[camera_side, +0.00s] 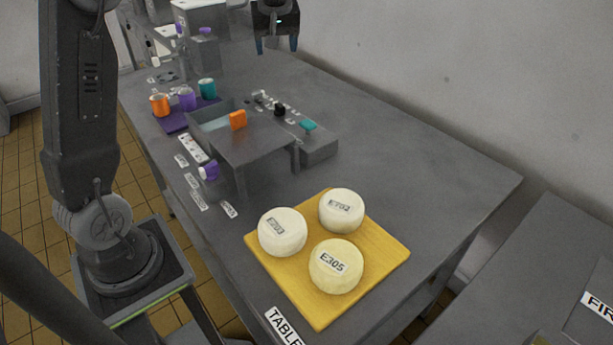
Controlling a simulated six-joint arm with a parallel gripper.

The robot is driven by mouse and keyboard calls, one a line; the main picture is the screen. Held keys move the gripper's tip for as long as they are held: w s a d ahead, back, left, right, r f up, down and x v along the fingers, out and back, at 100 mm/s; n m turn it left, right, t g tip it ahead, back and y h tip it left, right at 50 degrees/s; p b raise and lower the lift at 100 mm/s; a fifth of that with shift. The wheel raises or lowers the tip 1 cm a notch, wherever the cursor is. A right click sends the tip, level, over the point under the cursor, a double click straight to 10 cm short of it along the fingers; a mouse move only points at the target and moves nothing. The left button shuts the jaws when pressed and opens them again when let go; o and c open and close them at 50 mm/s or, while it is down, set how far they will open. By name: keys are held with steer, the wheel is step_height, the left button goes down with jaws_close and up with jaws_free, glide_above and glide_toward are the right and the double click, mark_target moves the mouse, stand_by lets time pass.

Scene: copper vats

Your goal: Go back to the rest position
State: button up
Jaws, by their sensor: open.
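My gripper (276,42) is at the top of the picture, above the far end of the grey table (420,165). Its two fingers point down and stand apart with nothing between them. My arm's base and lower links stand at the left, beside the table. The link between them and the gripper is partly cut off by the top edge.
A yellow board (390,252) with three white cheeses, one marked E305 (336,267), lies at the near end. A grey metal unit (260,150) with orange, purple and teal parts stands mid-table. Orange (160,105), purple (187,99) and teal (207,88) cups stand behind.

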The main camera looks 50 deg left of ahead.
steer(key=s+d+f+m+t+h, duration=0.1)
steer(key=s+d+m, duration=0.5)
steer(key=s+d, duration=0.4)
steer(key=s+d+f+m+t+h, duration=0.2)
steer(key=s+d+m, duration=0.4)
steer(key=s+d, duration=0.5)
steer(key=s, duration=0.4)
steer(key=shift+s+f+m+h, duration=0.25)
steer(key=shift+m+h, duration=0.05)
